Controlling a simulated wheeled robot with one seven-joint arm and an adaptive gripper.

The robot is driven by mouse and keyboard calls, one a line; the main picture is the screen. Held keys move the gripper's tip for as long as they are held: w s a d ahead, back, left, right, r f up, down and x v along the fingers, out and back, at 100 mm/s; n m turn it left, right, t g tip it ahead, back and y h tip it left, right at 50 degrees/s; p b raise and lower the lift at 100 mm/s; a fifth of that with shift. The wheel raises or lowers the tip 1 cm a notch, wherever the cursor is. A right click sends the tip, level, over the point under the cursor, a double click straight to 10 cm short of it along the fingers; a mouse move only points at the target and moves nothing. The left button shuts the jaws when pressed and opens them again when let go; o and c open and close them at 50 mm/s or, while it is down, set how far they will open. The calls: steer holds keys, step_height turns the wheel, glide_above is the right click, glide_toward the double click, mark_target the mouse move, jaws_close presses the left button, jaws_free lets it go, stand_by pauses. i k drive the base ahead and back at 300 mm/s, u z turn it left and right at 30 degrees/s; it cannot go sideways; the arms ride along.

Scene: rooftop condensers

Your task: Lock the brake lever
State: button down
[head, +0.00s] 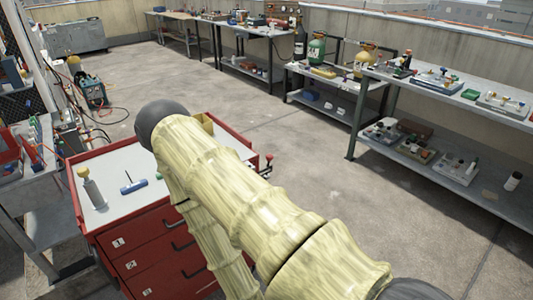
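A red tool cart (160,222) with a light top and numbered drawers stands left of centre. A small lever with a red knob (268,157) sticks out at the cart's far right side; it looks like the brake lever. It is small and partly beside my arm, so I cannot tell whether it is locked. My arm, in a pale yellow sleeve, crosses in front of the cart and hides much of its right half. My gripper does not show in this view.
On the cart top are a grey cylinder with a yellow cap (92,189) and a blue T-handle (134,186). A cluttered metal bench (40,215) stands close on the left. Loaded workbenches (440,95) line the right. The concrete floor (330,165) between is clear.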

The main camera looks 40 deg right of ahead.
mark_target(269, 158)
steer(key=k, duration=0.4)
steer(key=z, duration=0.85)
steer(key=i, duration=0.45)
